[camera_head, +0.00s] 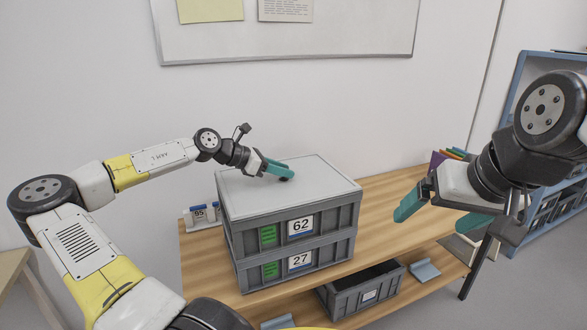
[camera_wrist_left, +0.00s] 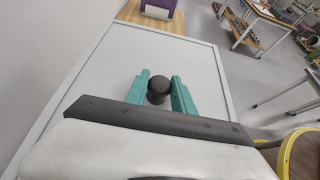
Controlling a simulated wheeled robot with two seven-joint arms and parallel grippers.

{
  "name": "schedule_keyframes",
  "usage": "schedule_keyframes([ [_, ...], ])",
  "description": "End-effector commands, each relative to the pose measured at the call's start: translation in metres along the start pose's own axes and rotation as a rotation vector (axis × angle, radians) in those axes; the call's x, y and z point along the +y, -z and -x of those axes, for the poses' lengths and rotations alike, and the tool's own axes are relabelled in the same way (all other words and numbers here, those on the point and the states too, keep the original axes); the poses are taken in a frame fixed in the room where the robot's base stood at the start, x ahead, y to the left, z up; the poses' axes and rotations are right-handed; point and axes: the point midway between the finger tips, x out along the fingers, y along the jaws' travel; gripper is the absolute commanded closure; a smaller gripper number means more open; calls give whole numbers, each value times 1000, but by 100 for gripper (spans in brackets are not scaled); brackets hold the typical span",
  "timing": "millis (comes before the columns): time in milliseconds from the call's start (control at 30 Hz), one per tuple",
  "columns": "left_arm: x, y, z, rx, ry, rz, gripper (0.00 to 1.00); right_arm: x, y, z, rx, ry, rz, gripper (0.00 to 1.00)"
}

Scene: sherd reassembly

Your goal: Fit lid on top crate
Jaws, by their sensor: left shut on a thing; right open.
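The light grey lid (camera_head: 240,190) lies on the top crate (camera_head: 270,233), which is grey and labelled 62. The top crate is stacked on a second grey crate labelled 27 (camera_head: 270,270). The lid looks flat and about level with the top crate's rim; I cannot tell whether it is fully seated. My left gripper (camera_head: 284,174) is shut on the lid's dark round knob (camera_wrist_left: 159,86), with its teal fingers on either side of it in the left wrist view. My right gripper (camera_head: 436,212) is open and empty, in the air right of the crates.
The crates stand on a wooden table (camera_head: 390,215). An open dark crate (camera_head: 360,290) sits lower down in front, beside a blue-grey item (camera_head: 425,271). Coloured folders (camera_head: 445,157) stand at the back right.

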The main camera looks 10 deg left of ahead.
Motion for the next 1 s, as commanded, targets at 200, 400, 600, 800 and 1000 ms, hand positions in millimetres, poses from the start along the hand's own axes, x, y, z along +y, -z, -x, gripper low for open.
schedule_keyframes([
  [200, 0, -1, 0, -1, 0, 0, 60, 0, 0, 0, 0, 0, 0, 8],
  [400, 0, 0, 0, -1, 0, 0, 45, 0, 0, 0, 0, 0, 0, 8],
  [600, 0, 0, 1, 0, 0, 1, 45, 0, 0, 0, 0, 0, 0, 8],
  [800, 1, 1, 26, -1, -2, 2, 45, 0, 0, 0, 0, 0, 0, 8],
  [1000, 1, 0, 60, -3, -3, 1, 45, 0, 0, 0, 0, 0, 0, 8],
])
